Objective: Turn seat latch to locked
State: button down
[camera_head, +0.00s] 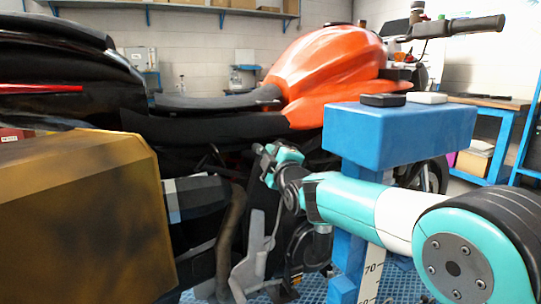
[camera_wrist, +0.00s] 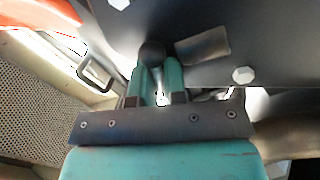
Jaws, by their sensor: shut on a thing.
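The motorcycle's black seat (camera_head: 200,125) and orange tank (camera_head: 325,65) fill the middle of the head view. My gripper (camera_head: 268,152) is at the bike's side, below the seat. In the wrist view my gripper (camera_wrist: 158,75) has its teal fingers close together on a dark round knob, which I take to be the seat latch (camera_wrist: 152,52). The knob stands at the edge of a dark panel (camera_wrist: 225,20) with pale hex bolts and a small metallic plate (camera_wrist: 205,46). The fingers cover the knob's lower part, and I cannot tell its turned angle. In the head view the latch is hidden.
A blue block on a post (camera_head: 400,135) stands close behind my arm, with small black (camera_head: 383,99) and white (camera_head: 427,97) things on top. A large brown-yellow box (camera_head: 80,200) fills the left front. A blue workbench (camera_head: 490,120) stands at the right back.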

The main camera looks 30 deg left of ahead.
jog(key=shift+r, duration=0.15)
jog(key=c, duration=1.2)
grip_release()
jog(key=shift+d, duration=0.1)
jog(key=v, duration=1.2)
